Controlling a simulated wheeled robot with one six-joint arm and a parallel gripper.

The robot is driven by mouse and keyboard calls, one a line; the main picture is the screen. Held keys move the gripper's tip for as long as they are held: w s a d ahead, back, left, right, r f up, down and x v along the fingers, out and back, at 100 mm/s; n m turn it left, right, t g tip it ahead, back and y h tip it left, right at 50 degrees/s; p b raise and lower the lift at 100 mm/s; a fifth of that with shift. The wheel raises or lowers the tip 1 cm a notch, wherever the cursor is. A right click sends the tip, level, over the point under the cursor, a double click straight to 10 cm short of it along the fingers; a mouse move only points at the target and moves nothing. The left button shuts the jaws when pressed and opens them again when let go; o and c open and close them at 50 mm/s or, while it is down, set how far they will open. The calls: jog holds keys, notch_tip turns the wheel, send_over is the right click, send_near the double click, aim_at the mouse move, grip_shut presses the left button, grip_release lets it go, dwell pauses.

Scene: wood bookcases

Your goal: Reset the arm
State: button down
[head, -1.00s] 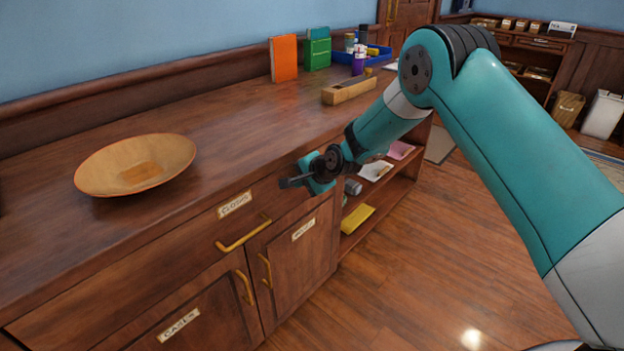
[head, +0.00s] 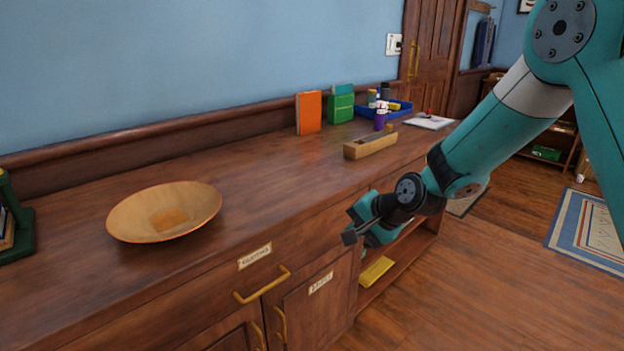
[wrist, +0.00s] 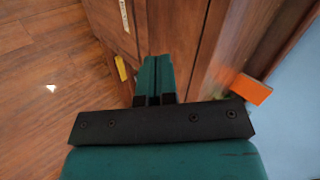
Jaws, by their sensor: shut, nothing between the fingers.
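My gripper (head: 350,237) is at the end of my teal arm, in front of the cabinet's front edge, a little below the counter top in the head view. In the wrist view its fingers (wrist: 154,98) are together and hold nothing. The arm reaches in from the right, bent at the elbow. The gripper looks apart from the cabinet, though the exact gap is hard to tell.
The wooden counter (head: 260,185) carries a shallow bowl (head: 165,212), an orange book (head: 308,112), a wooden block (head: 370,146) and a blue tray (head: 400,110). A drawer handle (head: 262,285) sticks out below. Open floor (head: 460,285) lies to the right.

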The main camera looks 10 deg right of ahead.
jog(key=s+r+n+g+h, duration=0.15)
jog(key=s+r+n, duration=0.3)
jog(key=s, duration=0.55)
jog(key=s+r+n+g, duration=0.35)
jog(key=s+n, duration=0.25)
jog(key=s, duration=0.5)
jog(key=s+r+n+g, duration=0.1)
jog(key=s+r+n, duration=0.4)
jog(key=s, duration=0.5)
notch_tip(320, 180, up, 15)
jog(key=p, duration=1.5)
jog(key=shift+s+a+r, duration=0.15)
jog(key=shift+s, duration=0.2)
